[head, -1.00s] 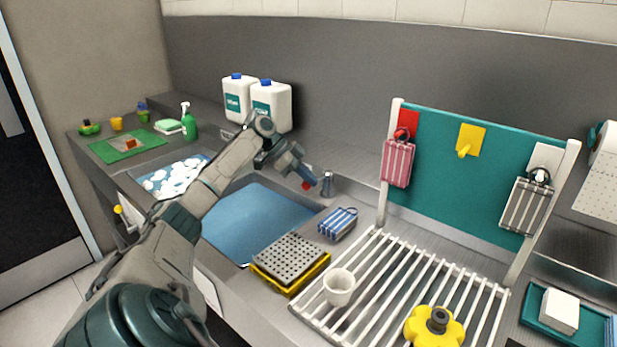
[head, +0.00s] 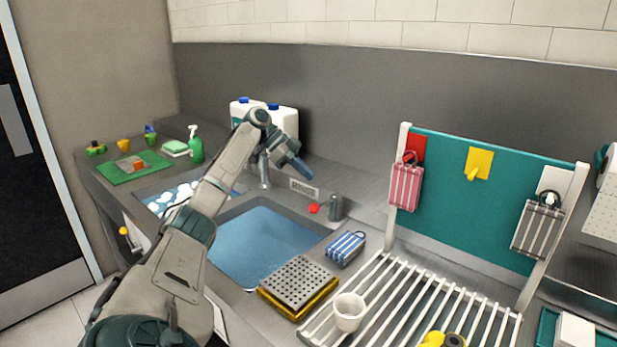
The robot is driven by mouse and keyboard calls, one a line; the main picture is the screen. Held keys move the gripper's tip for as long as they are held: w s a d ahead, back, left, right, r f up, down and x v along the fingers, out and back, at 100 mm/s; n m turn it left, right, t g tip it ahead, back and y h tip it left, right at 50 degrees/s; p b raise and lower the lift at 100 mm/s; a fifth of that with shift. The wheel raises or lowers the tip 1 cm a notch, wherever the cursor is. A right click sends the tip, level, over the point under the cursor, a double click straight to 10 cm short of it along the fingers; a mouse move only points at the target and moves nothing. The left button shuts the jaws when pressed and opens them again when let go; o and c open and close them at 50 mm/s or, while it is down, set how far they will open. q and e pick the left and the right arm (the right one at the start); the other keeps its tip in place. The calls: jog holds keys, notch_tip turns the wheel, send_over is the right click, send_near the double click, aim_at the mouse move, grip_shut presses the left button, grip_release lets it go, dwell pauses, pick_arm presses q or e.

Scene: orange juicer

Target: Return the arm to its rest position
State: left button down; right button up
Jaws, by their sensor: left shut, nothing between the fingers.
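My left arm comes in from the lower left and reaches over the sinks. Its gripper (head: 303,171) is shut and empty, held in the air above the back edge of the blue water basin (head: 262,240). It points down and to the right. A small red knob (head: 314,209) shows below the fingertips, apart from them, beside a grey cylinder (head: 336,207). My right gripper is not in view.
White jugs (head: 285,122) stand behind the arm. A white cup (head: 349,311) stands on the drying rack (head: 385,320), near a perforated tray (head: 300,280) and a striped blue cloth (head: 345,248). A teal hook board (head: 465,205) rises at right.

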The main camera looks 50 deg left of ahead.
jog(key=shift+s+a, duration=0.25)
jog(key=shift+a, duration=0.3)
